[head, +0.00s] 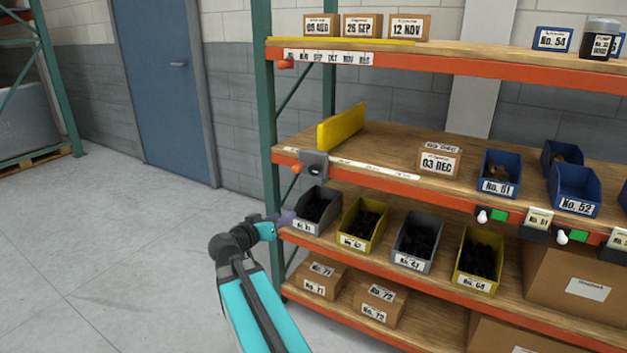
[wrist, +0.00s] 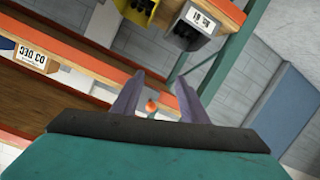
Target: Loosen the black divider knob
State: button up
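In the head view the black divider knob (head: 315,171) sits on a grey bracket (head: 314,158) at the front edge of the middle shelf. A yellow divider (head: 341,127) stands upright behind it. My gripper (head: 284,217) is below and left of the knob, beside the grey bin at the lower shelf's left end, and apart from the knob. In the wrist view my gripper (wrist: 160,77) has its two fingers spread with nothing held. A small orange knob (wrist: 152,105) shows between them, farther off. I cannot make out the black knob there.
A grey bin (head: 317,209) and a yellow bin (head: 362,225) of dark parts stand on the lower shelf. A green upright (head: 267,120) bounds the rack's left side. The floor (head: 120,240) to the left is clear.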

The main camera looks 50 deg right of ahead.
aim_at(313, 171)
jog(key=s+d+r+m+h+b, duration=0.1)
jog(key=d+r+m+h+b, duration=0.1)
jog(key=r, duration=0.7)
jog(key=shift+s+d+r+h, duration=0.15)
jog(key=shift+d+r+h, duration=0.2)
jog(key=shift+d, duration=0.15)
jog(key=shift+d, duration=0.15)
jog(key=shift+x, duration=6.75)
jog(key=c, duration=0.8)
